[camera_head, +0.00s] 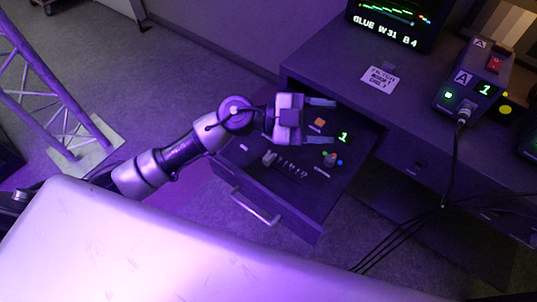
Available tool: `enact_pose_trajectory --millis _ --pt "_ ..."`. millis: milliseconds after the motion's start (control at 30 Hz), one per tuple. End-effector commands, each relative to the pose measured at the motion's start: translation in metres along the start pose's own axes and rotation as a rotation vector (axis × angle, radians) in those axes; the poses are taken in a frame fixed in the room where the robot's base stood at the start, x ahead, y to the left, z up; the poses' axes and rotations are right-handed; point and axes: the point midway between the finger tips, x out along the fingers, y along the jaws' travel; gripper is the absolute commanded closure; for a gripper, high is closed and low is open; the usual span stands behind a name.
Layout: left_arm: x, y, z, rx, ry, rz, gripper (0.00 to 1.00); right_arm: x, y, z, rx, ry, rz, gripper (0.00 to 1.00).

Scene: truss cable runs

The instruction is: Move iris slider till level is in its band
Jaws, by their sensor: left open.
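My left gripper (322,121) is open and empty above the pulled-out drawer (318,221), its two fingers pointing right. In the drawer is a small grey cap (269,158) at the left end of a row of pale marks, which looks like the slider. A small round knob (330,160) with coloured dots beside it sits to the right. The labels are too small to read. My right gripper is out of view.
The drawer has a bar handle (255,206) at its front. On the desk (345,60) lie a printed card (379,79) and a box marked A (474,80) with a plugged cable (454,150). A purple truss (50,85) stands at left.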

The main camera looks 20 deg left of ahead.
Motion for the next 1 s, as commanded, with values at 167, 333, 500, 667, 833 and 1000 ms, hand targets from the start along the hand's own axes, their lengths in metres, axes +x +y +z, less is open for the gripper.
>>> enact_pose_trajectory --millis 167,333,500,667,833,1000 --pt "-0.037 0.024 0.059 -0.027 -0.326 0.476 0.4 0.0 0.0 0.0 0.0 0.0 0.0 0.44" --pt "-0.1 0.02 0.102 -0.121 -0.708 0.728 0.4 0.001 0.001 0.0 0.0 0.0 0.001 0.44" --pt "-0.139 0.011 0.117 -0.188 -0.928 0.811 0.4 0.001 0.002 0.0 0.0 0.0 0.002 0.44" --pt "-0.142 0.017 0.125 -0.204 -0.965 0.823 0.4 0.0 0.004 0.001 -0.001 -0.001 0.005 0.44" --pt "-0.133 0.038 0.144 -0.204 -0.96 0.826 0.4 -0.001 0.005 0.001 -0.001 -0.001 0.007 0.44" --pt "-0.122 0.061 0.165 -0.204 -0.959 0.824 0.4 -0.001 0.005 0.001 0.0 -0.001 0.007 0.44"
